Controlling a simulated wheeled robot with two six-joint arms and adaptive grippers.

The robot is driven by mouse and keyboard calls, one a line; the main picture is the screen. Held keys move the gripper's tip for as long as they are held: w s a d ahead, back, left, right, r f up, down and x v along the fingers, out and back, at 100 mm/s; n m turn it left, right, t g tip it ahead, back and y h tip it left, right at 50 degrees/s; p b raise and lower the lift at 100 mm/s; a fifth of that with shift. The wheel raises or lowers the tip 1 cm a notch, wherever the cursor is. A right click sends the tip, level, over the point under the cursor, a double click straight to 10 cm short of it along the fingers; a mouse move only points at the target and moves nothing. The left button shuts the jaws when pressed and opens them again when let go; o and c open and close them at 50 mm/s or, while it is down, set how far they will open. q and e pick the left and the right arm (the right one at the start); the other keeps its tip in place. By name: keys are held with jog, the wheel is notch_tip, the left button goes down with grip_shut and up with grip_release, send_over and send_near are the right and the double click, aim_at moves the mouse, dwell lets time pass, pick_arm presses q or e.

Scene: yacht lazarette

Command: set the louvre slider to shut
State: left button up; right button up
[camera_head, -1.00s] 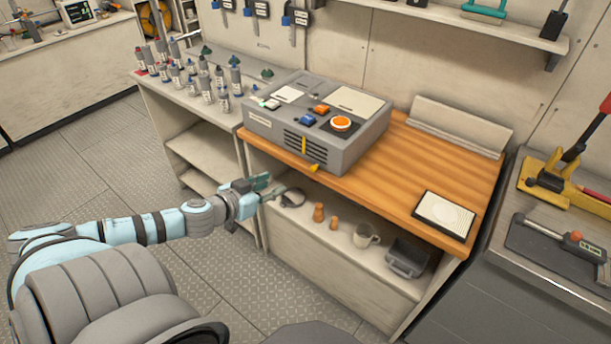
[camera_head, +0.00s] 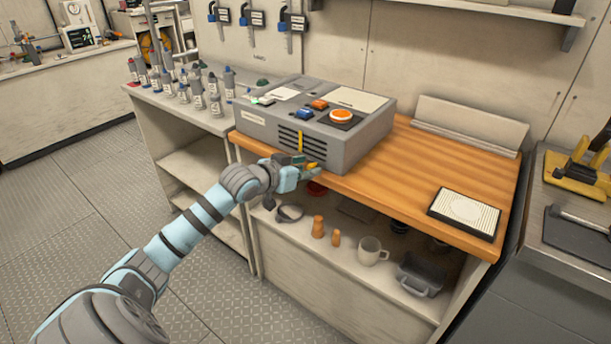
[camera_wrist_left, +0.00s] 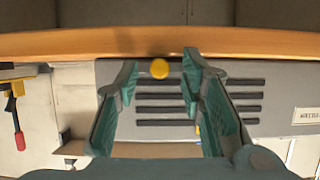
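The grey control box (camera_head: 352,150) stands on the wooden counter, with dark louvre slots in its front face. A yellow knob (camera_head: 313,165), which looks like the louvre slider's, sits low on that face. A thin yellow upright strip (camera_head: 300,141) shows above it. My left gripper (camera_head: 301,169) is at the box front, by the counter edge. In the left wrist view the box appears upside down, and the yellow knob (camera_wrist_left: 160,68) lies between the tips of the open teal fingers (camera_wrist_left: 159,82), with a gap on each side. My right gripper is out of view.
The wooden counter (camera_head: 430,160) overhangs a shelf with a mug (camera_head: 371,251), orange shakers (camera_head: 318,227) and a grey bin (camera_head: 420,274). Several bottles (camera_head: 198,98) stand left of the box. A white-topped pad (camera_head: 464,213) lies on the counter at right.

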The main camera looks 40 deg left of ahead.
pick_arm(q)
grip_shut()
dwell(0.3)
jog(key=a+b, duration=0.1)
jog(key=a, duration=0.8)
jog(key=shift+s, duration=0.1)
grip_release()
jog(key=shift+r, duration=0.1)
send_near(290, 122)
jog(key=x, duration=0.4)
jog(key=shift+w+a, duration=0.1)
jog(key=shift+w, duration=0.15)
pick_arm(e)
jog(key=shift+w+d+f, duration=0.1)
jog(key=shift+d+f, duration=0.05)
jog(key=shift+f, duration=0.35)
